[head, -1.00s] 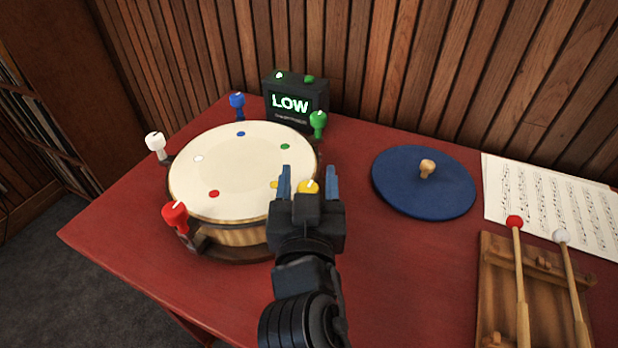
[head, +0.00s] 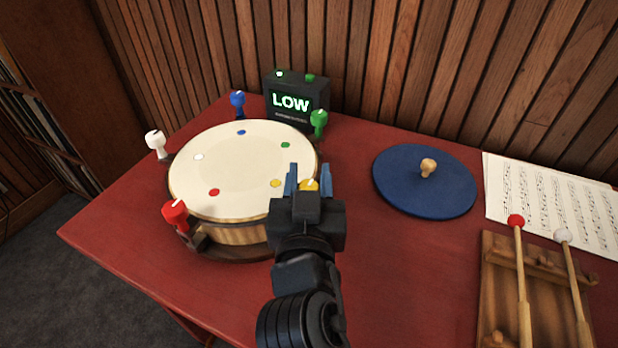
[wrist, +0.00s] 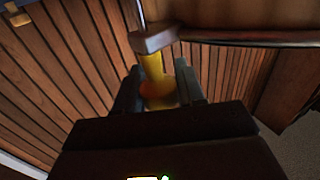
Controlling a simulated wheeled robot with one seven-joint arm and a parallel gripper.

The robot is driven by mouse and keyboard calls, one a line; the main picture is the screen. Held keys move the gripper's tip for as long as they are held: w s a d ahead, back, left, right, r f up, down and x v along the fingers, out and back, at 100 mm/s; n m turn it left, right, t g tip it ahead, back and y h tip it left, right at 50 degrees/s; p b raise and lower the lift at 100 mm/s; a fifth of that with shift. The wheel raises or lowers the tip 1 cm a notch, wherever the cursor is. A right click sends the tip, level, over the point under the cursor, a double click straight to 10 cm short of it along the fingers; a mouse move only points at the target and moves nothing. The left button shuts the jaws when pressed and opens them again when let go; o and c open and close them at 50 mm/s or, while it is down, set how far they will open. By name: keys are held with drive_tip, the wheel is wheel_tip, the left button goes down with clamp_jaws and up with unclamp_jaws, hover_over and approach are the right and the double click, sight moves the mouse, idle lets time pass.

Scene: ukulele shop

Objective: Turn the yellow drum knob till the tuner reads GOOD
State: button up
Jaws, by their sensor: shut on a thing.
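The drum (head: 240,165) has a cream head and stands on the red table. The yellow knob (head: 309,185) is at its right front edge, its top with a white mark showing. My gripper (head: 308,173) is shut on this knob, one blue finger on each side. In the wrist view the yellow knob (wrist: 157,88) shows between the two dark fingers, with an orange patch. My gripper hides the knob's lower part in the head view. The tuner (head: 296,100), a dark box behind the drum, reads LOW in green-white letters.
Red (head: 175,213), white (head: 155,142), blue (head: 237,101) and green (head: 318,121) knobs stand around the drum. A blue disc (head: 400,185) with a wooden knob, a mallet rack (head: 500,290) with two mallets, and sheet music (head: 550,195) lie to the right. Slatted wall behind.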

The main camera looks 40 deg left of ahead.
drive_tip(key=shift+f+b, duration=0.15)
drive_tip(key=shift+b, duration=0.2)
drive_tip(key=shift+f+h+b, duration=0.1)
drive_tip(key=shift+h+b, duration=0.2)
drive_tip(key=shift+b, duration=0.2)
drive_tip(key=m+t+h+b, duration=0.1)
drive_tip(key=h+b, duration=0.1)
drive_tip(key=b, duration=0.1)
drive_tip(key=shift+m, duration=0.4)
drive_tip(key=m+h+b, duration=0.1)
drive_tip(key=h, duration=0.1)
drive_tip(key=m+t+h+b, duration=0.2)
drive_tip(key=h+b, duration=0.1)
drive_tip(key=shift+w+d+r+m+h, duration=0.1)
drive_tip(key=shift+d+r+m+h, duration=0.1)
drive_tip(key=shift+d+m+h, duration=0.15)
drive_tip(key=shift+d, duration=0.1)
drive_tip(key=o, duration=0.9)
drive_tip(key=shift+o, duration=0.2)
drive_tip(key=s, duration=0.7)
drive_tip(key=shift+s+d, duration=0.35)
drive_tip(key=shift+d, duration=0.05)
